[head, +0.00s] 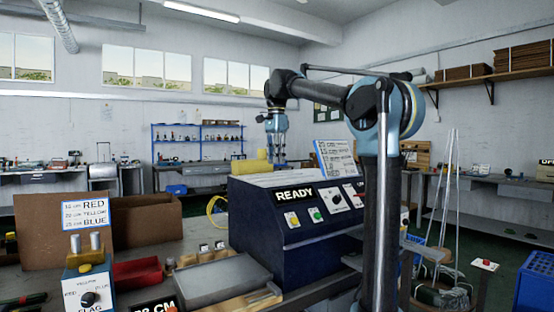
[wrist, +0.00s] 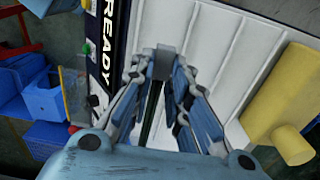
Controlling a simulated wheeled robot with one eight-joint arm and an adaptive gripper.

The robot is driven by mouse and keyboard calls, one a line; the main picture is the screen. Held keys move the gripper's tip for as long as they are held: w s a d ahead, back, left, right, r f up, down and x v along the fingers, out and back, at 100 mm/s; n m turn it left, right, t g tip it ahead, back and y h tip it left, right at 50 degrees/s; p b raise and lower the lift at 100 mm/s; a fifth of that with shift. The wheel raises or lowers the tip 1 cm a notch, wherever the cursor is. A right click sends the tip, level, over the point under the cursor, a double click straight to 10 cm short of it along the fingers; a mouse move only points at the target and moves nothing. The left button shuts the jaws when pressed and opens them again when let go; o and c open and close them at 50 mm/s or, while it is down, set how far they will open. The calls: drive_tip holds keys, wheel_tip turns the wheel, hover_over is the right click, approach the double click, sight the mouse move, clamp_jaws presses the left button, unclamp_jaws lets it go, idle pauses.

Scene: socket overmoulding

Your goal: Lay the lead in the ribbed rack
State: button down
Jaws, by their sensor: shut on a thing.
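My gripper (head: 278,158) hangs above and behind the machine marked READY in the head view. In the wrist view my gripper (wrist: 162,68) is shut on a small dark grey block, apparently an end of the lead (wrist: 163,62). The rest of the lead cannot be made out for sure. A pale ribbed surface, apparently the ribbed rack (wrist: 225,50), lies below and right of the fingertips in the wrist view. Its pale top also shows on the machine in the head view (head: 275,179). The gap between block and ribs cannot be judged.
The dark blue machine (head: 300,238) has buttons and a knob on its front. A yellow cylinder (wrist: 283,88) lies beside the ribbed surface. A yellow loop (head: 213,207) is left of the machine. A cardboard box (head: 145,222) and red tray (head: 138,272) stand on the bench.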

drive_tip(key=shift+s+f, duration=0.1)
drive_tip(key=shift+f, duration=3.2)
drive_tip(key=c, duration=1.5)
unclamp_jaws()
drive_tip(key=shift+o, duration=0.2)
